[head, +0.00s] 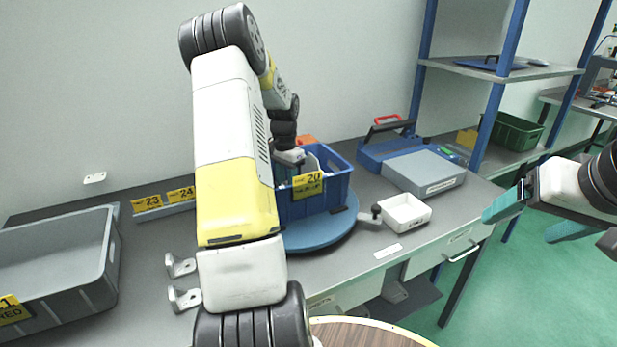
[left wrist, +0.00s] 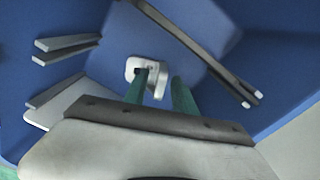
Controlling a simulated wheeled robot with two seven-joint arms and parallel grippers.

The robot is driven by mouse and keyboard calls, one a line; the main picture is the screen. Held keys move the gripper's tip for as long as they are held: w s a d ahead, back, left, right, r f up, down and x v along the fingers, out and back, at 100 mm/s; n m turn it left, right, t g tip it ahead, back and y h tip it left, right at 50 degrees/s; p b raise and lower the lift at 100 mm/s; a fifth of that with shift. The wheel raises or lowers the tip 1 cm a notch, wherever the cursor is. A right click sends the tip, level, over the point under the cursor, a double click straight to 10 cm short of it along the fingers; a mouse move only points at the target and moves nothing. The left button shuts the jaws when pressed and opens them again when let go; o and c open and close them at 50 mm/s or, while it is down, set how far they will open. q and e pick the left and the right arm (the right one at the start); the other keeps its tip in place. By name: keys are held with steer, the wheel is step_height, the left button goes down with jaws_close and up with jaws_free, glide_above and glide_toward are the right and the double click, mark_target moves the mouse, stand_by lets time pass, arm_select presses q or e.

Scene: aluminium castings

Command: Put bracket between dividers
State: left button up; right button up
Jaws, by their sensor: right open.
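A blue crate (head: 338,186) with a yellow label 20 stands on a round blue turntable (head: 322,238). My left arm reaches over it, and my left gripper (head: 288,157) is down inside, partly hidden. In the left wrist view, a pale metal bracket (left wrist: 160,80) is at the tips of the left gripper's teal fingers (left wrist: 160,82). Its upright part shows between them, with slight gaps. Dark dividers (left wrist: 205,58) show at either side against the blue crate floor. Whether the bracket touches the floor is unclear. My right gripper (head: 530,215) is open and empty, right of the table.
Two more brackets (head: 184,299) lie on the grey table left of my arm. A grey bin (head: 112,262) is at the far left. A small white tray (head: 405,212), a grey box (head: 425,172) and a blue case (head: 385,150) stand right of the crate.

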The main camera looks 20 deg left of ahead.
arm_select(q)
step_height(320, 180, up, 12)
steer(key=s+d+r+t, duration=0.2)
steer(key=s+d+r, duration=0.3)
steer(key=d+r, duration=0.35)
steer(key=s+d+r+n+t+h, duration=0.1)
steer(key=s+d+t, duration=0.1)
steer(key=s+d, duration=0.5)
steer(key=s+d+n+t+h, duration=0.1)
steer(key=s+d+n+t, duration=0.1)
steer(key=s+d, duration=0.6)
steer(key=s, duration=0.6)
steer(key=shift+s+d+r, duration=0.25)
steer(key=shift+r, duration=0.15)
steer(key=shift+o, duration=0.2)
